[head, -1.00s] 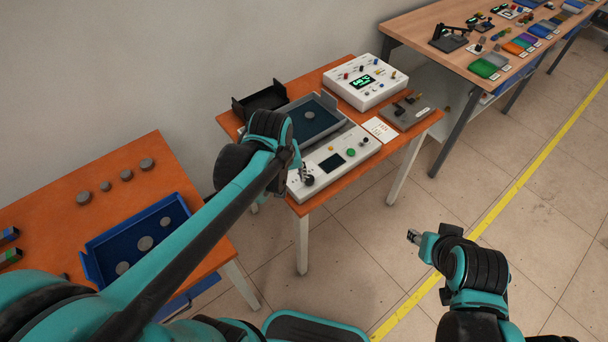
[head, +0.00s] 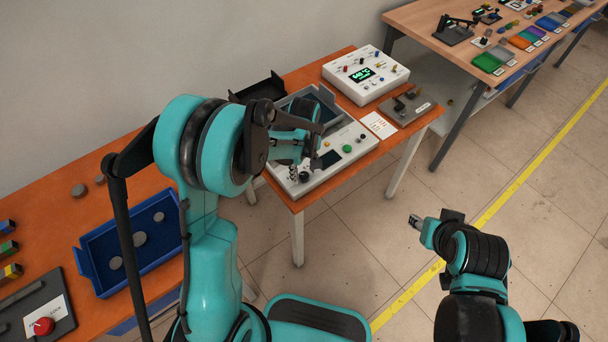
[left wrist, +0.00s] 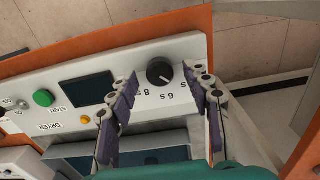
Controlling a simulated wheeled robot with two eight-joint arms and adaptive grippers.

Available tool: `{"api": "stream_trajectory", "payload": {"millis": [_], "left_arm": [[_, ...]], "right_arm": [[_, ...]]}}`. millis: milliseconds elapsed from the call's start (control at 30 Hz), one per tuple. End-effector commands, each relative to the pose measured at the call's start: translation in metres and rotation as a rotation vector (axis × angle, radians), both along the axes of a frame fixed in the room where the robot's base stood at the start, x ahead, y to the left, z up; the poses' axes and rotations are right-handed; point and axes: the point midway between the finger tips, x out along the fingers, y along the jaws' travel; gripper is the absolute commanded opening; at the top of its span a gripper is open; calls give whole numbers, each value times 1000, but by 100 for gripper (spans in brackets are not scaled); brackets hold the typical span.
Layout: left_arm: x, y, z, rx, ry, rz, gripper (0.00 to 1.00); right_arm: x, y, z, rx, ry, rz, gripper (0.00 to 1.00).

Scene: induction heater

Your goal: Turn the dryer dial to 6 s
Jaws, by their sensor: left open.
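The dryer (head: 330,172) is a white panel box on the orange table. Its black dial (left wrist: 159,71) sits at one end of the panel. In the left wrist view the printed labels appear upside down, with "8 s" and "6 s" below the dial. A light pointer mark shows on the dial's lower right; its exact setting is hard to read. My left gripper (left wrist: 166,80) is open, with one finger on each side of the dial, apart from it. In the head view the left gripper (head: 304,168) is over the dial end. My right gripper (head: 415,221) is away over the floor.
The dryer also has a dark screen (left wrist: 87,93), a green START button (left wrist: 43,98) and an orange light (left wrist: 85,120). A white heater box (head: 366,78) and a grey fixture (head: 407,107) stand behind. A blue tray (head: 98,262) is on the left table.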

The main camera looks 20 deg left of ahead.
Motion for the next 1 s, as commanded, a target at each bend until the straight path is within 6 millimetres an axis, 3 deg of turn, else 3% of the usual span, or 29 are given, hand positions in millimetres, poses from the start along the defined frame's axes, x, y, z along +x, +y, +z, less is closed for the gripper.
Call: {"api": "stream_trajectory", "payload": {"millis": [100,400,567,600,1000], "left_arm": [[0,0,-10,0,0,0,50],[0,0,-11,0,0,-1,47],[0,0,-10,0,0,-1,5],[0,0,-10,0,0,-1,0],[0,0,-11,-1,-1,-58,0]], "right_arm": [[0,0,-4,0,0,0,40],[0,0,-4,0,0,0,40],[0,0,-4,0,0,0,40],[0,0,-4,0,0,0,40],[0,0,-4,0,0,0,40]]}}
